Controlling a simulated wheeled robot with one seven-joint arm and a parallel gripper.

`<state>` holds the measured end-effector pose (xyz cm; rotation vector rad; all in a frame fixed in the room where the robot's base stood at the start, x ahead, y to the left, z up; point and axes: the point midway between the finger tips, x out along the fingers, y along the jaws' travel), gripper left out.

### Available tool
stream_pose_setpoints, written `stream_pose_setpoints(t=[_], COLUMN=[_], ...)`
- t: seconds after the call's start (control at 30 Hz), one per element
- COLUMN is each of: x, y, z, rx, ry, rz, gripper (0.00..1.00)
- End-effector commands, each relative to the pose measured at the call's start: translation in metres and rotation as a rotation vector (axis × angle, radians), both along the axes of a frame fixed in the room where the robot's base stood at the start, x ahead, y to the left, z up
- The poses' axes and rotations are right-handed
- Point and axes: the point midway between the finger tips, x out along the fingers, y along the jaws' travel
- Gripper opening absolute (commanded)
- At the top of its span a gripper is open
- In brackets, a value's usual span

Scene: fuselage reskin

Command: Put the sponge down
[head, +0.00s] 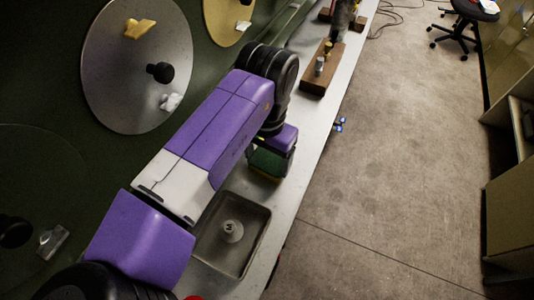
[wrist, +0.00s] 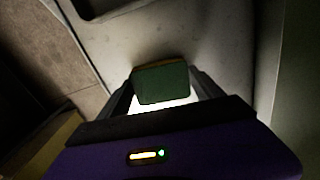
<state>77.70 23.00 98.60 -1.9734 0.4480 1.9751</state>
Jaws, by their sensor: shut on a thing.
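The sponge (wrist: 162,84) is a block with a green side and a thin yellow-brown edge. In the wrist view it sits between the two fingers of my gripper (wrist: 165,92), which is shut on it. In the head view the sponge (head: 265,164) shows as a green and yellow block under the purple end of my arm, over the pale bench (head: 308,130). I cannot tell whether its underside touches the bench.
A grey square tray (head: 262,222) with a small round piece (head: 231,230) in it lies near the sponge. A wooden block (head: 322,80) with metal pieces stands farther along the bench. A round grey disc (head: 110,60) is on the dark green wall. Open floor lies right.

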Motion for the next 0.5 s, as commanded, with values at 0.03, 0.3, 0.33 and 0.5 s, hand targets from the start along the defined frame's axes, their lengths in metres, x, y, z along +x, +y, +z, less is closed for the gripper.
stream_pose_setpoints(t=[0.03,0.3,0.33,0.5], x=[0.0000,0.0001,0.0001,0.0002], y=[0.0001,0.0002,0.0002,0.0001], z=[-0.0007,-0.0015,-0.0014,-0.0011], rx=[0.000,0.000,0.000,0.000], ry=[0.000,0.000,0.000,0.000], rz=[0.000,0.000,0.000,0.000], gripper=[0.43,0.97,0.97,0.97])
